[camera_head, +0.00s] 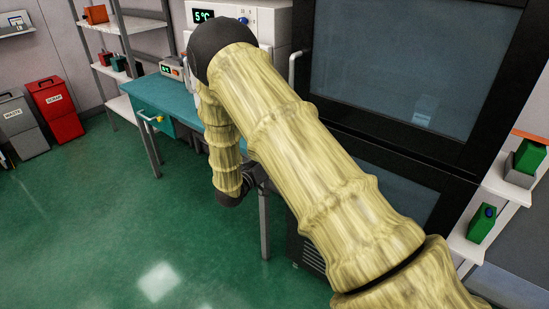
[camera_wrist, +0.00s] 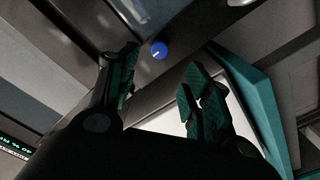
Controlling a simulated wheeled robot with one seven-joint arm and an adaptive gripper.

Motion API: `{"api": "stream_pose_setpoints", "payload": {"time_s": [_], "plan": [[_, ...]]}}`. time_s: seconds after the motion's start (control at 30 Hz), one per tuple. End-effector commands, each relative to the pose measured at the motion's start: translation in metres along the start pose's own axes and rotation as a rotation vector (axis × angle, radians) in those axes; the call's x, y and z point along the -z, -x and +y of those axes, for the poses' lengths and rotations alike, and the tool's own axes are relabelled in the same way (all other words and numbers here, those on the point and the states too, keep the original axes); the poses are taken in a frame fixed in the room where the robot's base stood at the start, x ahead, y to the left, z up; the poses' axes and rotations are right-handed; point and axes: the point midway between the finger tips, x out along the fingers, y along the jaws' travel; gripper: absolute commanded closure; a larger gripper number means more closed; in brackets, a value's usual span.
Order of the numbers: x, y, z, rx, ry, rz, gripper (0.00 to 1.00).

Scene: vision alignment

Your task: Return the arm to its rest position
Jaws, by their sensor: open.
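My arm (camera_head: 300,150), with a pale yellow, ringed, wood-like covering, crosses the middle of the head view. It rises from the lower right to a black joint, then bends down in front of the teal bench. My gripper (camera_wrist: 160,80) shows in the wrist view with its two dark, teal-padded fingers apart. Nothing is between them. A blue knob (camera_wrist: 159,50) on a grey panel shows beyond the fingertips; I cannot tell how far off it is. In the head view I cannot make out the gripper's fingers.
A teal bench (camera_head: 152,92) and a white appliance (camera_head: 272,22) reading 5°C stand behind my arm. A large dark-glass cabinet (camera_head: 395,62) is close on the right. Red (camera_head: 56,108) and grey (camera_head: 22,125) bins stand at left. Green floor (camera_head: 100,220) is clear at lower left.

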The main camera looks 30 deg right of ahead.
Motion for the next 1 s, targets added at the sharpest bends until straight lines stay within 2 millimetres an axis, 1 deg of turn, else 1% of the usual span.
{"api": "stream_pose_setpoints", "payload": {"time_s": [0.23,0.27,0.37,0.47,0.53,0.57,0.6,0.67,0.7,0.77,0.8,0.87,0.9,0.97,1.0], "plan": [[-0.002,0.000,0.000,0.003,0.001,0.000,0.51],[-0.004,0.000,-0.001,0.009,0.003,-0.001,0.51],[-0.023,0.004,-0.007,0.066,0.015,-0.006,0.51],[-0.062,0.016,-0.019,0.186,0.038,-0.024,0.51],[-0.097,0.030,-0.027,0.293,0.058,-0.051,0.51],[-0.113,0.037,-0.030,0.340,0.066,-0.068,0.51],[-0.133,0.048,-0.033,0.401,0.078,-0.091,0.51],[-0.164,0.064,-0.035,0.487,0.095,-0.132,0.51],[-0.183,0.076,-0.035,0.542,0.107,-0.163,0.51],[-0.213,0.094,-0.034,0.620,0.125,-0.213,0.51],[-0.232,0.107,-0.031,0.669,0.138,-0.250,0.51],[-0.259,0.128,-0.025,0.739,0.158,-0.307,0.51],[-0.277,0.142,-0.020,0.784,0.172,-0.346,0.51],[-0.302,0.164,-0.011,0.846,0.192,-0.410,0.51],[-0.319,0.178,-0.003,0.885,0.207,-0.453,0.51]]}}
